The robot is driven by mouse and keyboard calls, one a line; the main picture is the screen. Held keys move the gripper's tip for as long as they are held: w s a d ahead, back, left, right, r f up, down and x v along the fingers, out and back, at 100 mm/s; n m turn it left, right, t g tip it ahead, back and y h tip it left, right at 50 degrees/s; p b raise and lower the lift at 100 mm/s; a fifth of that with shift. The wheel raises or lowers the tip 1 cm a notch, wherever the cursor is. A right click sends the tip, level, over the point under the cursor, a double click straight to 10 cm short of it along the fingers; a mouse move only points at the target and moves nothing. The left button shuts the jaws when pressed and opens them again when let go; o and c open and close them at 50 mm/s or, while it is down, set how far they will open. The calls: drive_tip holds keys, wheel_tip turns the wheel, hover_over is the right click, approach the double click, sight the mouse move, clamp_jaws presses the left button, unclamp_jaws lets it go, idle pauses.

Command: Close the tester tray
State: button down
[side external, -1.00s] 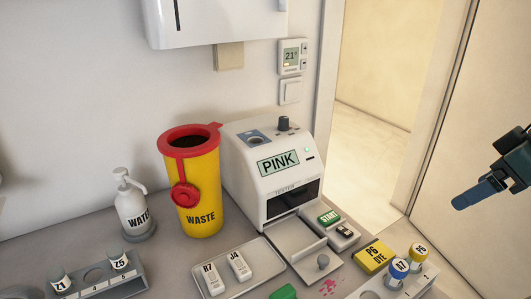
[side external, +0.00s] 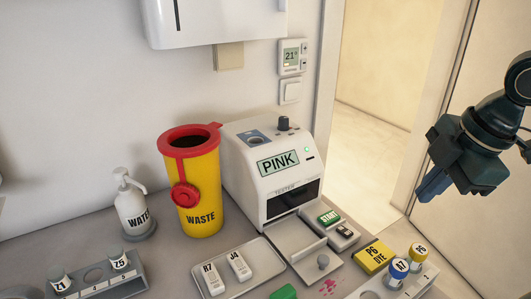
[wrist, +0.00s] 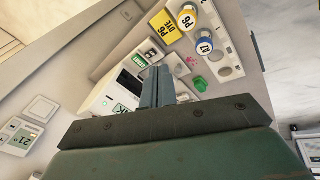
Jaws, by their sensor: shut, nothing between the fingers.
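The white tester (side external: 262,160) stands against the wall with "PINK" on its display. Its tray (side external: 296,244) is pulled out at the front and looks empty. My gripper (side external: 424,192) is shut and empty, in the air to the right of the tester and well apart from the tray. In the wrist view my shut fingers (wrist: 157,72) cover part of the tester's front and tray area.
A yellow waste bin (side external: 200,190) stands left of the tester. A white tray (side external: 245,282) with two cartridges lies left of the drawer. A yellow dye box (side external: 374,256) and a vial rack (side external: 425,277) are right. A green object (side external: 283,292) lies near the front.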

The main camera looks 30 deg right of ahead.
drive_tip(key=a+f+n, duration=0.2)
drive_tip(key=a+n, duration=0.6)
drive_tip(key=n, duration=0.1)
drive_tip(key=a+f+n+g+h, duration=0.1)
drive_tip(key=a+f+n, duration=0.2)
drive_tip(key=a+n, duration=0.5)
drive_tip(key=shift+w+f+n+g+h, duration=0.2)
drive_tip(key=shift+w+n+g+h, duration=0.1)
drive_tip(key=shift+n, duration=0.3)
drive_tip(key=shift+f, duration=0.15)
approach(324, 275)
drive_tip(key=s+f, duration=0.1)
drive_tip(key=s+a+f, duration=0.1)
drive_tip(key=s+f, duration=0.1)
drive_tip(key=shift+a+f, duration=0.1)
drive_tip(key=shift+a, duration=0.05)
drive_tip(key=shift+w+d+f, duration=0.3)
drive_tip(key=shift+w+f, duration=0.1)
drive_tip(key=shift+w, duration=0.35)
drive_tip(key=shift+w+d+f, duration=0.1)
drive_tip(key=shift+w+d, duration=0.2)
drive_tip(key=shift+w, duration=0.25)
drive_tip(key=shift+w+d+f, duration=0.1)
drive_tip(key=shift+w+d, duration=0.2)
drive_tip(key=shift+w, duration=0.25)
